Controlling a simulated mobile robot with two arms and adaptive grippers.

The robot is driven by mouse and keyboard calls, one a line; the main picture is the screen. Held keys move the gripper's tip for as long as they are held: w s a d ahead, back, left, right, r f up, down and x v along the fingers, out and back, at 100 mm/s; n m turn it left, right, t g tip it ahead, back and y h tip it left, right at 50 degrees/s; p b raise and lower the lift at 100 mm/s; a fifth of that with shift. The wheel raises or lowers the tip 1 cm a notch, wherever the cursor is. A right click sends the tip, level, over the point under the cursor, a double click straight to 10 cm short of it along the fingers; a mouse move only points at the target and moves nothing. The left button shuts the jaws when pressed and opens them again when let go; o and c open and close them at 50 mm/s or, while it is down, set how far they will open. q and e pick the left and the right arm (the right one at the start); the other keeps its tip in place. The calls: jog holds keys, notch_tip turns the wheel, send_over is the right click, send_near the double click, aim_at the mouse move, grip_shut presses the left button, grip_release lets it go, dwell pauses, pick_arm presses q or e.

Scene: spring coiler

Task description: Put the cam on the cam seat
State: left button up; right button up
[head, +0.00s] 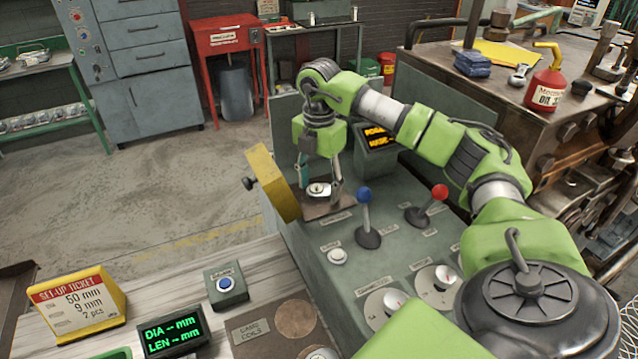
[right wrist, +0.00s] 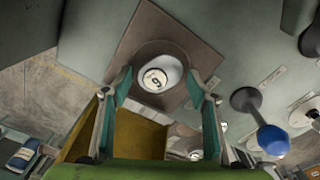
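In the right wrist view the cam (right wrist: 155,78) lies over a dark round area of the brown plate (right wrist: 190,52). My right gripper (head: 319,184) points down over it. Its two fingertips (right wrist: 158,80) stand open on either side of the cam, with a visible gap to each. The underside of the cam is hidden. My left gripper is not in view.
A yellow guard (head: 272,183) stands just left of the seat. A blue-knobbed lever (head: 365,208) and a red-knobbed lever (head: 432,202) rise to the right. Another round metal piece (head: 321,353) lies on the bench at the bottom edge, near the display (head: 172,335).

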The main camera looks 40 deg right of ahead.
aim_at(318, 189)
dwell(0.3)
jog(key=shift+r, duration=0.3)
notch_tip(318, 189, up, 7)
jog(key=shift+w+f+b, duration=0.1)
jog(key=shift+f+b, duration=0.1)
jog(key=shift+b, duration=0.6)
notch_tip(318, 189, up, 5)
jog(key=shift+r+p, duration=0.1)
jog(key=shift+p, duration=0.85)
